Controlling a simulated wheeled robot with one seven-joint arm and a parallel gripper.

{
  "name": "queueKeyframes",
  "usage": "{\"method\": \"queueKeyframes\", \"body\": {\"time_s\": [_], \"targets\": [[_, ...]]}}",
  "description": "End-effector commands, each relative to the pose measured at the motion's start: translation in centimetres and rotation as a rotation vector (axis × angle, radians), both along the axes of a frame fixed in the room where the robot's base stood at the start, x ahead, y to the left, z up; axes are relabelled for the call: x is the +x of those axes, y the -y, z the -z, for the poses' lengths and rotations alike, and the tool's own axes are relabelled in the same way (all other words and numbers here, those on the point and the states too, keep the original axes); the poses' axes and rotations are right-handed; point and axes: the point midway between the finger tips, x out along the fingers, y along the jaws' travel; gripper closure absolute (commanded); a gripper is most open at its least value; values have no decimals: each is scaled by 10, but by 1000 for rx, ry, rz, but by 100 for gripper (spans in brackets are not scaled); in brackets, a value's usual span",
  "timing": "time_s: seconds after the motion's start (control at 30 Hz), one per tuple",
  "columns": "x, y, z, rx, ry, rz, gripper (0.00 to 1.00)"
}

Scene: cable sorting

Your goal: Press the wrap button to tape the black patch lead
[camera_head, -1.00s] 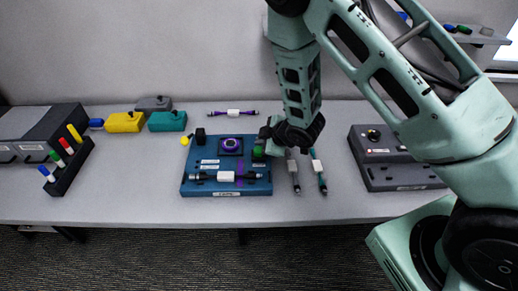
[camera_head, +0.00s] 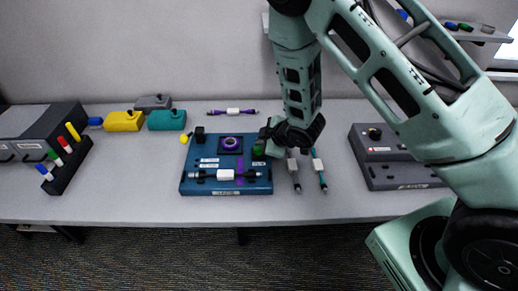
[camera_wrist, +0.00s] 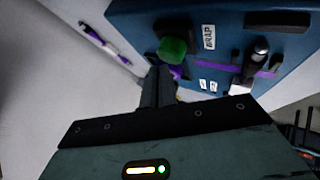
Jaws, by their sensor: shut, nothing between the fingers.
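The blue wrapping station (camera_head: 212,188) sits mid-table. The black patch lead (camera_head: 205,175), with a white label sleeve, lies across its front part, and a strip of purple tape crosses under or beside it. The green wrap button (camera_head: 258,151) is at the station's right side; in the wrist view the green button (camera_wrist: 172,48) stands beside a WRAP label. My gripper (camera_head: 264,139) is shut and empty at the button. In the wrist view its fingertips (camera_wrist: 161,72) appear just below the button; I cannot tell whether they touch it.
A purple-ended lead (camera_head: 232,112) lies behind the station. Two leads with grey and teal ends (camera_head: 319,168) lie to its right. A grey device (camera_head: 385,165) stands further right. Yellow (camera_head: 123,122) and teal (camera_head: 166,121) blocks and a marker rack (camera_head: 66,165) stand left.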

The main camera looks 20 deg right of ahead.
Motion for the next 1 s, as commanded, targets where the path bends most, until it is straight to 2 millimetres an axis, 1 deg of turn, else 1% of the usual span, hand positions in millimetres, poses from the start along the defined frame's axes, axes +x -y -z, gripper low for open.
{"method": "queueKeyframes", "body": {"time_s": [0.3,1.0], "targets": [[0,0,0,0,0,0,100],[0,0,8,0,0,0,100]]}}
